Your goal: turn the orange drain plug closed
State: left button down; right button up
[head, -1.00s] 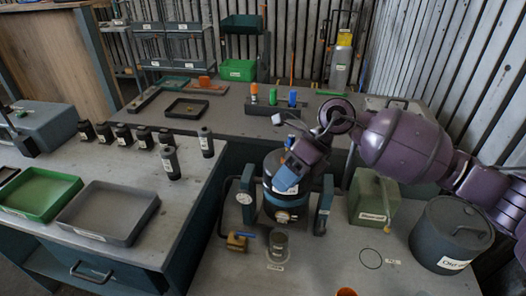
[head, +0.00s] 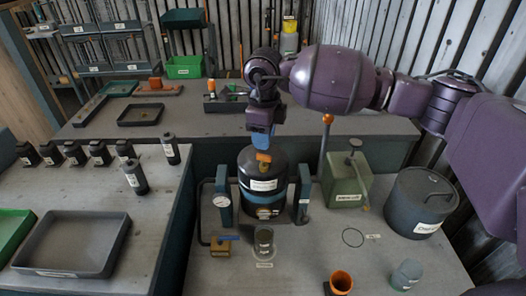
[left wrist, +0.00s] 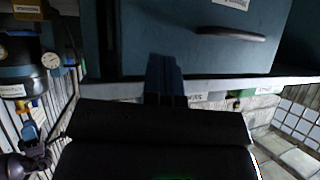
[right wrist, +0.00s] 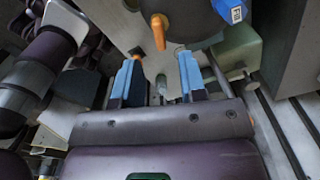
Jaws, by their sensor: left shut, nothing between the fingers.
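A small orange plug (head: 263,157) shows at the top of the black blower housing (head: 262,178), just below my right gripper (head: 260,136) in the head view. In the right wrist view the orange plug (right wrist: 159,31) lies ahead of and between the blue fingertips of my right gripper (right wrist: 158,68). These fingers are apart and nothing is between them; I cannot tell whether they touch the plug. My left gripper (left wrist: 165,78) is shut and empty in front of a blue-grey cabinet in the left wrist view, out of the head view.
Around the housing are a gauge (head: 221,201), a brass valve with blue handle (head: 224,240), a glass jar (head: 264,240), a green can (head: 346,182), a dark drum (head: 422,200) and an orange cup (head: 341,281). A grey tray (head: 70,272) stands left.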

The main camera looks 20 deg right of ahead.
aim_at(264, 155)
jog(key=shift+f, duration=2.85)
grip_shut()
